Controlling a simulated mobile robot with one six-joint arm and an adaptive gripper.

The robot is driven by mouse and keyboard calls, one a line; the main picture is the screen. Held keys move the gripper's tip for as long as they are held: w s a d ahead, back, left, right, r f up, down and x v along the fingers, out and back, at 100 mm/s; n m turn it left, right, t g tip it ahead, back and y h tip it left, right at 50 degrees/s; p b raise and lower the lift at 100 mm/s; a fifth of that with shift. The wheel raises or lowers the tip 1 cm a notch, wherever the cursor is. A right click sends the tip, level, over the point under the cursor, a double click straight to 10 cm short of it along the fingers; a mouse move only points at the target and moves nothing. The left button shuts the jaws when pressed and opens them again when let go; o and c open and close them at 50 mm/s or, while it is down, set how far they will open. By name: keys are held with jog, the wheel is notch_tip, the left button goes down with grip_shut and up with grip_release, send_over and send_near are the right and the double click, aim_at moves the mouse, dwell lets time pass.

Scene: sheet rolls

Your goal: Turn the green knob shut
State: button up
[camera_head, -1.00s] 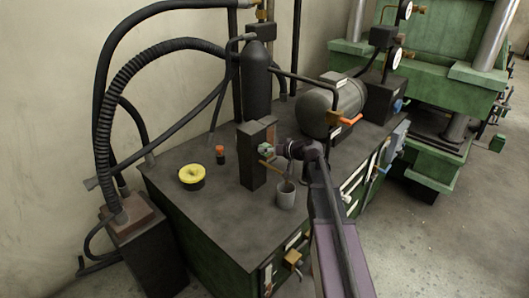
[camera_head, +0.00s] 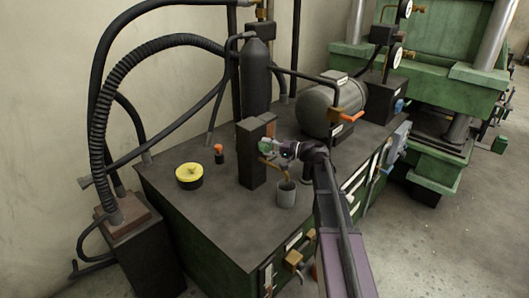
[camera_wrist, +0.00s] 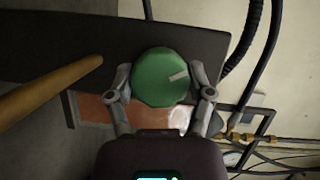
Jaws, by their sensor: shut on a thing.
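The green knob (camera_wrist: 160,78) is a faceted round knob with a pale pointer mark, and it fills the middle of the wrist view. It sits on the dark upright block (camera_head: 252,160) on the bench; in the head view the knob (camera_head: 265,145) is small and partly hidden by my gripper. My gripper (camera_wrist: 163,88) has one finger on each side of the knob and is shut on it. The pale mark points to the right and slightly up in the wrist view. My gripper also shows in the head view (camera_head: 274,149), reaching in from the right.
A brass pipe (camera_wrist: 50,90) juts out left of the knob, above a grey cup (camera_head: 287,194). A yellow-topped round tin (camera_head: 189,176) and a small orange-capped bottle (camera_head: 219,154) stand left of the block. A grey motor (camera_head: 331,108) stands behind my arm.

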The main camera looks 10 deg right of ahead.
jog(key=m+b, duration=0.1)
jog(key=m+y+b, duration=0.1)
jog(key=m, duration=0.1)
jog(key=shift+s+f+t, duration=0.15)
jog(key=shift+f+t, duration=0.15)
jog(key=shift+r+m+t+y+b, duration=0.15)
jog(key=shift+m+b, duration=0.25)
jog(key=shift+m, duration=0.4)
jog(key=shift+f+m+t+y+b, duration=0.1)
jog(key=shift+m+t+y+b, duration=0.25)
jog(key=shift+m, duration=0.45)
jog(key=shift+r, duration=0.1)
jog(key=o, duration=1.1)
jog(key=shift+r, duration=0.15)
